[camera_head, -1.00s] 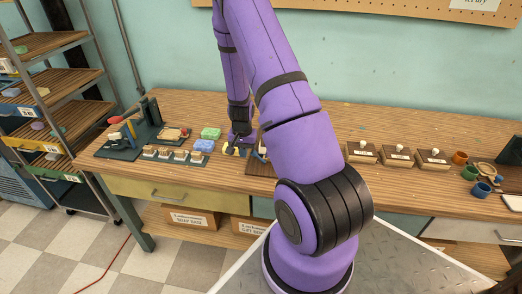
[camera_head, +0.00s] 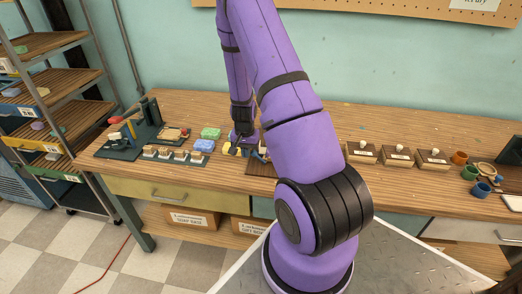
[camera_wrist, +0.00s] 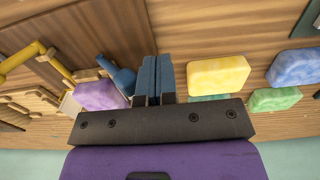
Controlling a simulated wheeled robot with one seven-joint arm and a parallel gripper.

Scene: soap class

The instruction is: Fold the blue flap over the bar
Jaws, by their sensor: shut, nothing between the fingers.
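My gripper (camera_wrist: 157,66) points down with its two blue-grey fingers together and nothing between them. In the head view my gripper (camera_head: 240,146) is low over the worktable, mostly hidden behind my wrist. A purple bar (camera_wrist: 97,96) lies just left of the fingers in the wrist view. A blue piece with a rounded end (camera_wrist: 122,78), which looks like the blue flap, stands between the bar and the fingers. It is close to the left finger; I cannot tell if they touch. A pale edge shows at the bar's left. The gripper body hides the bar's lower side.
A yellow soap (camera_wrist: 218,75), blue soap (camera_wrist: 294,67) and green soap (camera_wrist: 273,99) lie right of the fingers. Yellow rods (camera_wrist: 22,58) and a wooden fixture are at left. In the head view, several wooden boxes (camera_head: 398,155) and small cups (camera_head: 470,173) stand further right.

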